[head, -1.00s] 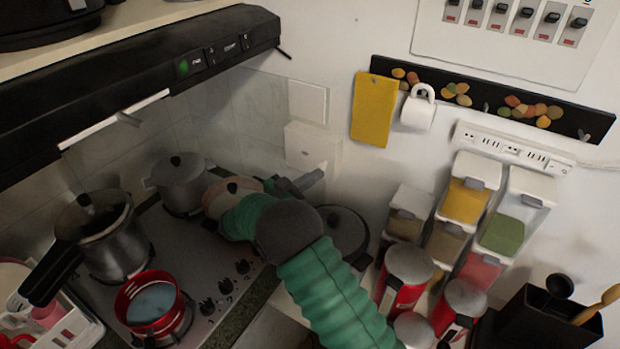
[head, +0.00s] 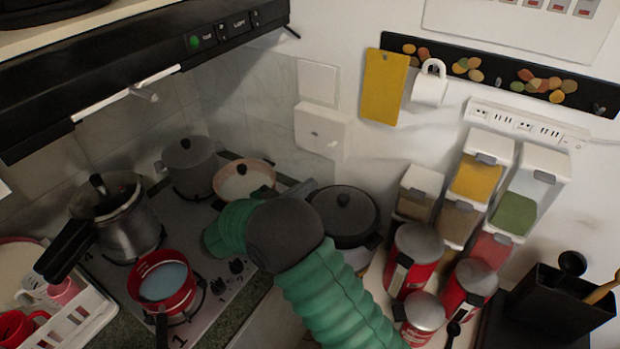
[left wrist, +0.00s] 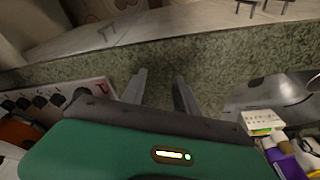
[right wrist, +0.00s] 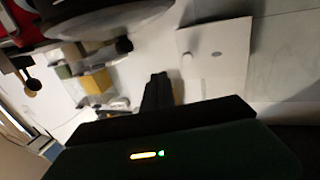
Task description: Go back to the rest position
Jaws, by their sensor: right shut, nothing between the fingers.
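My right arm, in a green sleeve, reaches up from the lower right in the head view. My right gripper (head: 308,187) is mostly hidden behind the dark joint, above the stove's right side and left of a dark lidded pot (head: 343,212). In the right wrist view its fingers (right wrist: 158,92) are together with nothing between them. My left gripper is outside the head view. In the left wrist view its two fingers (left wrist: 160,92) are apart and empty, over the speckled green counter edge (left wrist: 215,60).
The stove (head: 218,300) holds a red pan (head: 162,282), a pressure cooker (head: 118,215) and other pots. The range hood (head: 120,75) overhangs it. Spice dispensers (head: 478,180) and red canisters (head: 415,262) stand on the right. A dish rack (head: 90,318) is at lower left.

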